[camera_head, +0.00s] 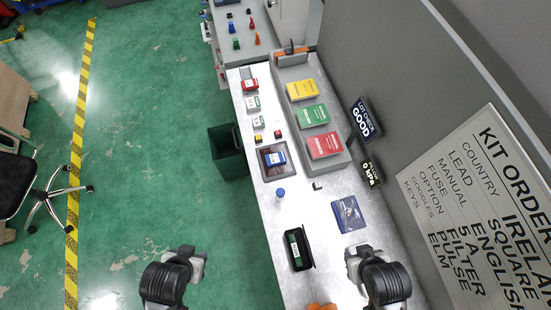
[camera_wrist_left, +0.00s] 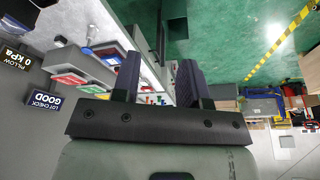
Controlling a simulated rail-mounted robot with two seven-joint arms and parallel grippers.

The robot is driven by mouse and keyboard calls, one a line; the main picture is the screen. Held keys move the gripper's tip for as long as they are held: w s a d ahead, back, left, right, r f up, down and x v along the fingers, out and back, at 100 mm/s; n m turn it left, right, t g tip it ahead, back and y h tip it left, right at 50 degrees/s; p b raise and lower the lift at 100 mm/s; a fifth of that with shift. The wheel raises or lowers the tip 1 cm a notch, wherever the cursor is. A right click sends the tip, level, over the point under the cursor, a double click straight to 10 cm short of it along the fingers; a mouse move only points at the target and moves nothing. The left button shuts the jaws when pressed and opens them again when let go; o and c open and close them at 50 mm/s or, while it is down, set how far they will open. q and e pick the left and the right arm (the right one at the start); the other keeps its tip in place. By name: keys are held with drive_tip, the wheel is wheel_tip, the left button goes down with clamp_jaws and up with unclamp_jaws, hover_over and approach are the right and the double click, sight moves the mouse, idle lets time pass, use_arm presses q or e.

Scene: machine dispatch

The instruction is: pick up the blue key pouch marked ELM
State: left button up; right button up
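A small blue item with a pale label (camera_head: 275,158) lies in a grey tray (camera_head: 264,172) on the bench; it may be the ELM pouch, but its lettering is too small to read. A flat blue packet (camera_head: 348,213) lies on the bench nearer to me, its marking also unreadable. My left gripper (camera_head: 198,262) is over the green floor, left of the bench and apart from both. In the left wrist view its two fingers (camera_wrist_left: 160,78) stand apart with nothing between them. My right gripper (camera_head: 354,265) is above the near bench, below the blue packet; its finger gap is unclear.
A black bin with a green-labelled item (camera_head: 306,261) stands near the bench's front. Yellow, green and red packs (camera_head: 312,115) lie on a raised grey shelf. A wall and kit-order board (camera_head: 490,210) bound the right side.

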use_arm(q)
drive_tip(key=o, duration=0.9)
drive_tip(key=shift+o, duration=1)
drive_tip(key=shift+a, duration=0.1)
